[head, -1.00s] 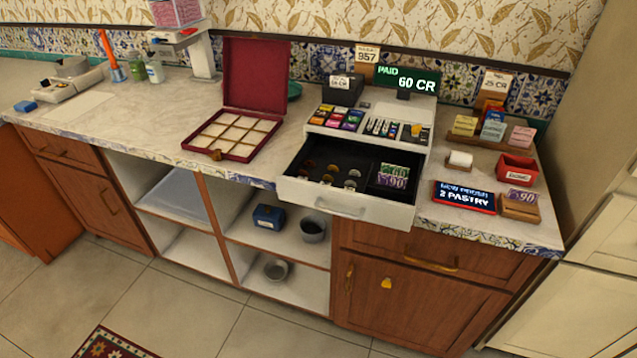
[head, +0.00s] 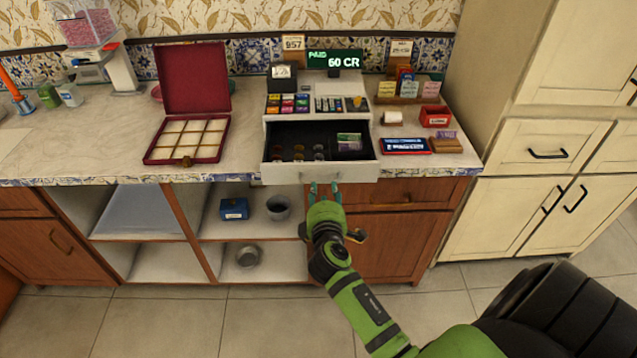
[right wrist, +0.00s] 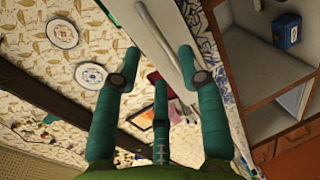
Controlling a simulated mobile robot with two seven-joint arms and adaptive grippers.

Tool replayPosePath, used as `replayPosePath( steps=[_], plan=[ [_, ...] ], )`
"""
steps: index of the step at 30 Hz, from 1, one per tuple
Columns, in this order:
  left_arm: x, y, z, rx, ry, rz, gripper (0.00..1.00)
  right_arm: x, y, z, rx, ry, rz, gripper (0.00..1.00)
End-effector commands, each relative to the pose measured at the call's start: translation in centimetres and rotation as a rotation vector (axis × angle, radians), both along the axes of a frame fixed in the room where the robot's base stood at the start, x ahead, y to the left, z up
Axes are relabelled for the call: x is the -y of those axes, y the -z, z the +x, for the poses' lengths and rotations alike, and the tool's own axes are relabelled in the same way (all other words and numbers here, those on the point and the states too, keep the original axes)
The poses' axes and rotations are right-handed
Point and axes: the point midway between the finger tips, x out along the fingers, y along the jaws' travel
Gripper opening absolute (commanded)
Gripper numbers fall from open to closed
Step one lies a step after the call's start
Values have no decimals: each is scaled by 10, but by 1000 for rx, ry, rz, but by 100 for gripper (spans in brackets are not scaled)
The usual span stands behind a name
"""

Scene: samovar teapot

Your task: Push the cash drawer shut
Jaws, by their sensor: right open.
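The cash drawer (head: 277,174) stands pulled out of the white cash register (head: 290,117) on the counter. Coins and a banknote lie in its black tray. My right gripper (head: 323,188) is open and empty, close in front of the drawer's white front by its handle; I cannot tell whether it touches. In the right wrist view, my right gripper's teal fingers (right wrist: 160,68) are spread, with the white drawer front (right wrist: 178,45) and its grey handle (right wrist: 146,30) beyond them. My left gripper is not in view.
An open red box (head: 222,135) stands left of the register. A blue sign (head: 405,146), a red bin (head: 435,116) and a card rack (head: 408,92) stand to its right. Below the counter are open shelves with a blue box (head: 234,209) and wooden cabinet doors.

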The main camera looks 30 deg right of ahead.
Motion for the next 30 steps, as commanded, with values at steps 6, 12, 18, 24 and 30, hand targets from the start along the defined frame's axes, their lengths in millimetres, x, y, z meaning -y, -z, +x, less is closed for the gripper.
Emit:
replayPosePath(
  steps=[6, 12, 18, 24, 30],
  plan=[
    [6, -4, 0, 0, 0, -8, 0, 17, 6, 28, 1, 0, 2, 41],
    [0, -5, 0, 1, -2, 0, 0, 24, 10, 40, 1, -1, 3, 41],
    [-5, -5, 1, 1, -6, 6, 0, 24, 11, 41, 1, -1, 5, 41],
    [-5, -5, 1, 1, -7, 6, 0, 24, 11, 41, 1, -1, 5, 0],
    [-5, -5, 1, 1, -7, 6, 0, 24, 11, 41, 1, -2, 5, 0]
  ],
)
